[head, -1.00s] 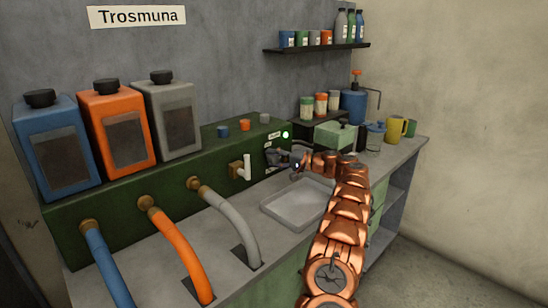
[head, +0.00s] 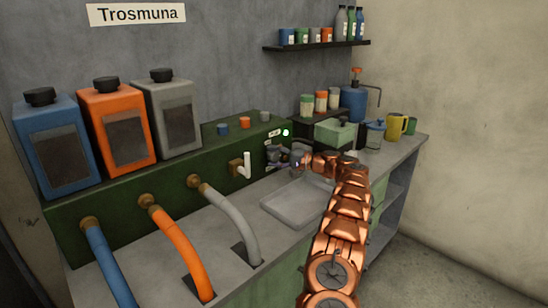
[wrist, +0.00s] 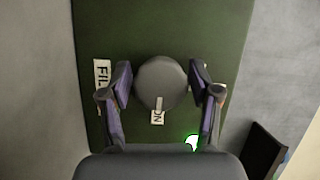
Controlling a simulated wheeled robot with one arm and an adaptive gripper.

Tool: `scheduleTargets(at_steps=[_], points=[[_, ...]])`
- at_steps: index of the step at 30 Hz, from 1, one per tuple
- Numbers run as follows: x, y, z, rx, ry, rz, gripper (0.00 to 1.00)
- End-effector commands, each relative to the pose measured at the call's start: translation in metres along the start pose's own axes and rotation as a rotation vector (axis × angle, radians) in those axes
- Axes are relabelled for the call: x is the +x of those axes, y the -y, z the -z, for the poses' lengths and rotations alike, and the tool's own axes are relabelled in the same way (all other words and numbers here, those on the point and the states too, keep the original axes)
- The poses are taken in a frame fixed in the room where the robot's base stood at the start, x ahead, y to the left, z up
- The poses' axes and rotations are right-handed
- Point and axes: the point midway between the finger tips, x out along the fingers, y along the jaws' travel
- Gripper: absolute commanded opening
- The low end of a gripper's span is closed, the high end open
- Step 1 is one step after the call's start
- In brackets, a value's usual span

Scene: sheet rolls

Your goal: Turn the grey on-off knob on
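The grey round knob (wrist: 160,82) is in the middle of the wrist view, on the dark green panel (wrist: 160,25). Its pale pointer mark points at the "ON" label (wrist: 157,117). My gripper (wrist: 160,84) is open, with one finger on each side of the knob and a thin gap showing at each side. In the head view my gripper (head: 282,157) is at the right end of the green machine (head: 130,190) and hides the knob there. A green light (head: 286,132) glows on the panel; it also shows in the wrist view (wrist: 193,143).
A white-handled tap (head: 245,168) is left of my gripper. A shallow tray (head: 292,206) lies below. A green box (head: 335,133) and a yellow mug (head: 396,128) stand to the right.

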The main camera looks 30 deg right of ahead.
Motion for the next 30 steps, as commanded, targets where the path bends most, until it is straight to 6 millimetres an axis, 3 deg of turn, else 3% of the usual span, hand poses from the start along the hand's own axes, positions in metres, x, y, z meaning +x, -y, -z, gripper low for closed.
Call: scheduleTargets(at_steps=[11,16,30], points=[[0.000,0.000,0.000,-0.001,0.000,0.000,0.75],[-0.010,0.001,0.000,-0.002,0.000,0.000,0.75],[-0.094,0.001,0.000,-0.001,-0.002,0.000,0.75]])
